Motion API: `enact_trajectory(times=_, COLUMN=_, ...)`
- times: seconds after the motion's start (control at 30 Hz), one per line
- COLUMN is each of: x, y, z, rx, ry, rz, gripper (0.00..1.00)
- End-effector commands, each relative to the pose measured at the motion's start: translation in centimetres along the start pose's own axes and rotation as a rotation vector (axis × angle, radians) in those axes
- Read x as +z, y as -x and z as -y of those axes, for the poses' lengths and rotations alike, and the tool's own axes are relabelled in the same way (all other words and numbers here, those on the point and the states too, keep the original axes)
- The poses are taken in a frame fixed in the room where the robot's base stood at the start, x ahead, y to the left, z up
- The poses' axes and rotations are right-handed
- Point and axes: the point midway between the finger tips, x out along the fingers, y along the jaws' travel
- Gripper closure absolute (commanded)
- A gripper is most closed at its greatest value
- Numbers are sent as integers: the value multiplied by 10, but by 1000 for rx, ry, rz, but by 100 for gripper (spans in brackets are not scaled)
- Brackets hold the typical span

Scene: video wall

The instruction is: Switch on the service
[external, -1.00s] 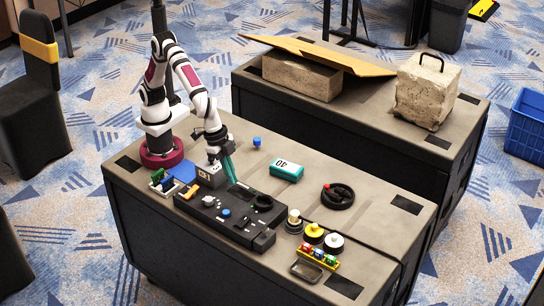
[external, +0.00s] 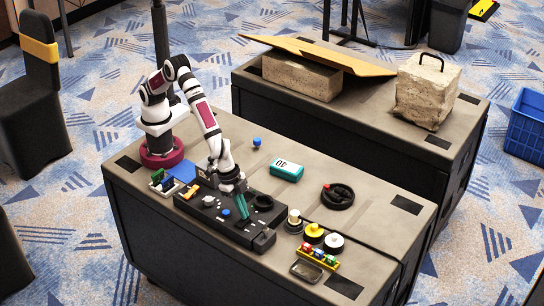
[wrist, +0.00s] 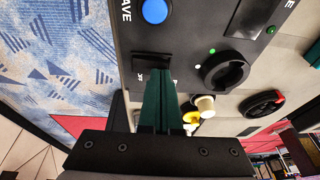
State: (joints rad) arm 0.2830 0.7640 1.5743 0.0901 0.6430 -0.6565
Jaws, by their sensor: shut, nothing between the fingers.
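A long black control panel (external: 205,209) lies on the near table. It carries a blue round button (external: 226,213), which also shows at the top of the wrist view (wrist: 155,11). A dark rocker switch (wrist: 152,61) sits below that button in the wrist view, with small white lettering partly hidden by the fingers. A round black dial (wrist: 226,71) is to its right, near a lit green dot (wrist: 212,51). My gripper (external: 247,218) has teal fingers, shut and empty, low over the panel's right part. In the wrist view the fingertips overlap the rocker's lower edge; I cannot tell whether they touch.
A teal box marked 40 (external: 286,170), a black ring-shaped item (external: 337,196), yellow and white round pieces (external: 314,233) and a small metal tray (external: 307,271) lie right of the panel. Small coloured items (external: 165,183) stand near my base. The table's near edge is close.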

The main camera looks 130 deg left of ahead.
Motion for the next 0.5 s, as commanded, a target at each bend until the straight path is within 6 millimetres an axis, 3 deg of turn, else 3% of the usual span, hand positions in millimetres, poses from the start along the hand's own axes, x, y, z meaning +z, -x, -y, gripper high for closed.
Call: enact_trajectory(times=0.5, x=2, y=-6, z=3, rx=0, ry=1, rz=1, gripper=100)
